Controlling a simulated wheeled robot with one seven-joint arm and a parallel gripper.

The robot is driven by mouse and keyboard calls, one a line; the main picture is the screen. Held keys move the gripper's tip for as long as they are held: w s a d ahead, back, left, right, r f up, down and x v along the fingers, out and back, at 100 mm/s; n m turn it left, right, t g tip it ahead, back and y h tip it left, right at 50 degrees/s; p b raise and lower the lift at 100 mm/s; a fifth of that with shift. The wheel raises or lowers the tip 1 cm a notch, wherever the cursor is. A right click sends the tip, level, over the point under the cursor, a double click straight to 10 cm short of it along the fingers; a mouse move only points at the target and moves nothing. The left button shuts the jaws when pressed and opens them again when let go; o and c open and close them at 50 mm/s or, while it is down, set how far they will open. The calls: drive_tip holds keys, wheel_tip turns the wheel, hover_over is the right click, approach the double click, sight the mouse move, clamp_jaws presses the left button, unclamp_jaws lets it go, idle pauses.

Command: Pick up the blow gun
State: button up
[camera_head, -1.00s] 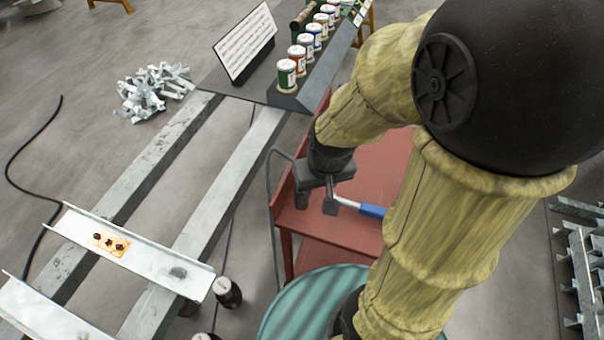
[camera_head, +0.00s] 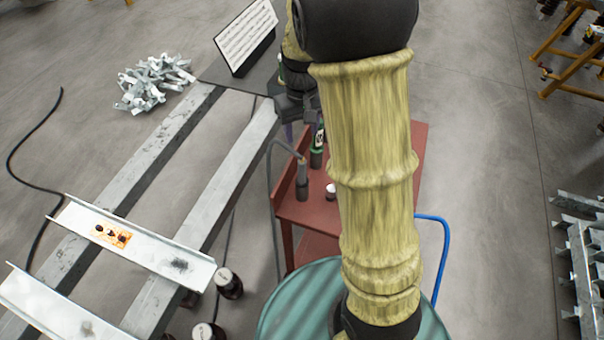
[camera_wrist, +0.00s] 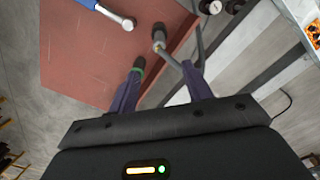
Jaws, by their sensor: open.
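My gripper (camera_wrist: 160,85) is open, with two purple fingers apart in the wrist view and nothing held between them. In the head view my gripper (camera_head: 294,118) is over the far left part of the red table, partly hidden by my arm. A dark grey tool with a grey hose (camera_wrist: 158,36) is on the table, beyond the fingertips in the wrist view; it also shows in the head view (camera_head: 302,182). It may be the blow gun, but I cannot tell surely. A dark object with a green band (camera_wrist: 138,66) is beside the left fingertip.
A blue hose (camera_head: 446,250) hangs right of my arm. Metal beams (camera_head: 230,160) lie at left.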

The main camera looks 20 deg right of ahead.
sight(302, 162)
drive_tip(key=shift+f, duration=0.1)
wheel_tip(302, 162, down, 12)
drive_tip(key=shift+r+p, duration=0.1)
drive_tip(key=shift+p, duration=0.55)
drive_tip(key=shift+w+d+f+p, duration=0.15)
drive_tip(key=shift+f+p, duration=0.25)
drive_tip(key=shift+f, duration=0.95)
drive_tip(key=shift+w+a+f+p, duration=0.1)
drive_tip(key=shift+f+p, duration=0.25)
drive_tip(key=shift+f, duration=0.95)
drive_tip(key=shift+c, duration=0.4)
drive_tip(key=c, duration=1)
